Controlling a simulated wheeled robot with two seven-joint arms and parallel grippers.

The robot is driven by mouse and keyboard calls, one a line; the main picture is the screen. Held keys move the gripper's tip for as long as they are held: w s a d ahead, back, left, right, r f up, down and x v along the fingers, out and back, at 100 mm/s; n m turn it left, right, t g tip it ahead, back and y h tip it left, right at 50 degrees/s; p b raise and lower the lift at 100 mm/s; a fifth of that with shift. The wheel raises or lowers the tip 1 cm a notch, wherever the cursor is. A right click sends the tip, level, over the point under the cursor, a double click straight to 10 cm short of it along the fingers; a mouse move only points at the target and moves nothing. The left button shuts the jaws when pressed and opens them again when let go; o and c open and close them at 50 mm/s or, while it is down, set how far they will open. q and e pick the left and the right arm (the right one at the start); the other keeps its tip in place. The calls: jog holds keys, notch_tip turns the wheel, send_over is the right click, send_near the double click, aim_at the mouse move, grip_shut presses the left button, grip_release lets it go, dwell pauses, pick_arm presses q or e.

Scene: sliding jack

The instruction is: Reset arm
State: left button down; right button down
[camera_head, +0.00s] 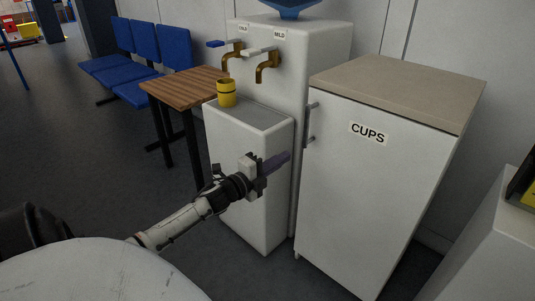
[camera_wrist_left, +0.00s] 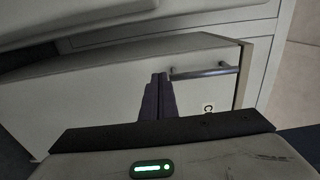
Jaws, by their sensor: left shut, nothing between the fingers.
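My left gripper (camera_head: 281,160) is shut and empty in the head view. It is in front of the white water dispenser's lower front, left of the cups cabinet (camera_head: 365,190). In the left wrist view its fingers (camera_wrist_left: 157,98) are together, and the cabinet's bar handle (camera_wrist_left: 203,72) shows just right of the fingertips. I cannot tell whether they touch. The cabinet door looks closed. My right gripper is not in either view.
A yellow cup (camera_head: 226,94) stands on the dispenser's ledge (camera_head: 262,119) below two brass taps (camera_head: 266,68). A wooden side table (camera_head: 185,88) and blue chairs (camera_head: 140,48) stand at the left. A white unit (camera_head: 490,240) stands at the right. The floor at left is clear.

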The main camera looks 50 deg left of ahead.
pick_arm(q)
jog(key=s, duration=0.5)
jog(key=shift+d+p, duration=0.1)
jog(key=shift+p, duration=0.25)
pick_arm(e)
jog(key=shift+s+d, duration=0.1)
pick_arm(q)
jog(key=shift+d, duration=0.1)
